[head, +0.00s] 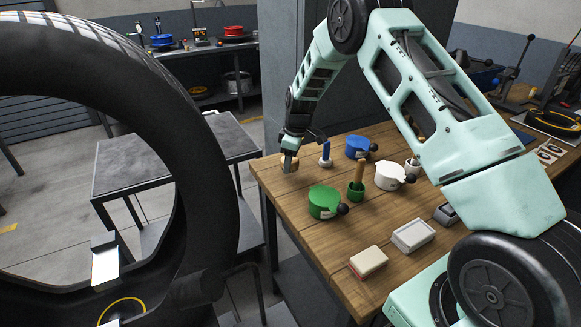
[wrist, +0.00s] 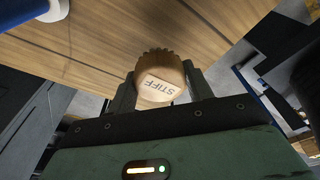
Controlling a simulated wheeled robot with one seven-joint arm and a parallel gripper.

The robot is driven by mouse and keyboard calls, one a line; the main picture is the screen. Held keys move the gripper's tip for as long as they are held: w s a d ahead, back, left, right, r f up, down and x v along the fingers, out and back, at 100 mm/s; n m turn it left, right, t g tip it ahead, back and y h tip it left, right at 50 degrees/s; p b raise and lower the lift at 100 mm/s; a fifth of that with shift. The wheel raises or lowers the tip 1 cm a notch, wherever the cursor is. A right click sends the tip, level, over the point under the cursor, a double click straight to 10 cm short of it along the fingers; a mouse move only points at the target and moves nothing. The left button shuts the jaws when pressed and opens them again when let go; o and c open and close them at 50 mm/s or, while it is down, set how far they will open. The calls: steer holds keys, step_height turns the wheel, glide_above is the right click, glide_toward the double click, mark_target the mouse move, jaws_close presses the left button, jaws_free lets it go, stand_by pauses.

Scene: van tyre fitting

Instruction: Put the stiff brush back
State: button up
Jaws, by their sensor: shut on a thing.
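The stiff brush shows as a round wooden knob labelled STIFF (wrist: 160,80) in the wrist view, with a scalloped rim. My gripper (wrist: 158,82) is shut on it, one finger on each side. In the head view my gripper (head: 289,161) is at the far left corner of the wooden bench (head: 285,201), with the wooden piece (head: 294,163) between its fingers.
Just right of my gripper stands a blue-handled tool (head: 326,150) in a white base. Nearby are a blue pot (head: 357,146), a green pot (head: 323,201), a white pot (head: 389,177) and a green cup (head: 355,193) with a wooden handle. A large tyre (head: 205,150) stands left.

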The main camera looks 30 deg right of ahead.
mark_target(296, 160)
steer(key=shift+f+p, duration=0.35)
steer(key=shift+f, duration=1.3)
steer(key=shift+f, duration=0.2)
steer(key=o, duration=0.9)
steer(key=shift+o, duration=0.2)
steer(key=shift+r, duration=0.1)
steer(key=shift+r, duration=0.1)
steer(key=r, duration=0.4)
steer(key=s+r+b, duration=0.1)
steer(key=r, duration=0.3)
steer(key=d+r+b, duration=0.1)
steer(key=r, duration=0.3)
steer(key=shift+s+d, duration=0.1)
steer(key=shift+s, duration=0.05)
steer(key=shift+s, duration=0.1)
